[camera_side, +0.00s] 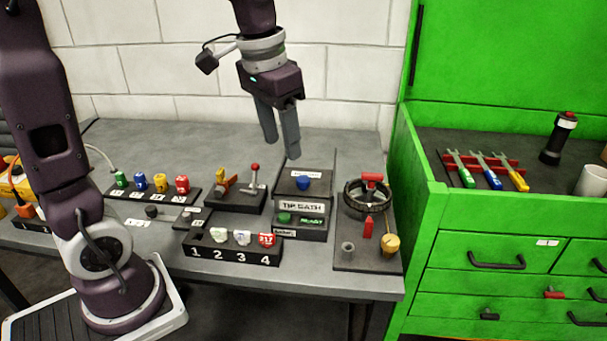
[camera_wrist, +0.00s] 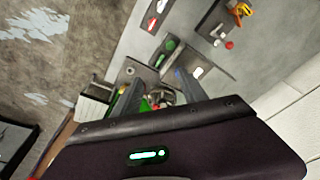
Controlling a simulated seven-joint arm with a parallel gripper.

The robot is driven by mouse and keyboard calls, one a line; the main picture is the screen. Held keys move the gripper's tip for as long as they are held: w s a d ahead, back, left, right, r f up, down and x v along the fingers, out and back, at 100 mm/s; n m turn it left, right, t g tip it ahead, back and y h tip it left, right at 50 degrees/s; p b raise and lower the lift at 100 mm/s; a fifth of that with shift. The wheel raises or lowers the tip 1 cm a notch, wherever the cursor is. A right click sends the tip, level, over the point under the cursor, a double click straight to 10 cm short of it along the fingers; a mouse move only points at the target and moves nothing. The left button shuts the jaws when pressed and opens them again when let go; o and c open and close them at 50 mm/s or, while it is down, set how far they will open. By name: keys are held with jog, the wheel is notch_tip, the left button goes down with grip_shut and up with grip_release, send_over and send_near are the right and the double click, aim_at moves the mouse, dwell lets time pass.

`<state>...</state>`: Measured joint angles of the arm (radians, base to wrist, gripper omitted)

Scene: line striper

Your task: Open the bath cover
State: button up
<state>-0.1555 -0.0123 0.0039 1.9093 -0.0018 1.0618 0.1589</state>
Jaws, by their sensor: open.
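The tip bath (camera_side: 301,206) is a dark box with a "TIP BATH" label in the side view. Its dark cover (camera_side: 322,186) lies flat on top and looks closed. A blue knob (camera_side: 303,183) stands on the cover. My gripper (camera_side: 280,150) is open and empty, pointing down above and slightly left of the knob in the picture, apart from it. In the wrist view, the two fingers of my gripper (camera_wrist: 160,92) are spread, and a bit of blue, probably the knob (camera_wrist: 181,73), shows beside one finger. The bath's interior is hidden.
A green button (camera_side: 284,218) sits on the bath's front. The green cabinet (camera_side: 480,247) bounds the right. The bench behind is clear.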

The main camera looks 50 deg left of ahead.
jog(key=g, duration=0.2)
send_over(303, 178)
jog(key=f, duration=0.6)
jog(key=shift+s+d+f, duration=0.1)
jog(key=shift+s+d, duration=0.05)
jog(key=shift+s, duration=0.05)
jog(key=f, duration=0.7)
jog(key=shift+w+f, duration=0.2)
jog(key=shift+f, duration=0.05)
grip_shut()
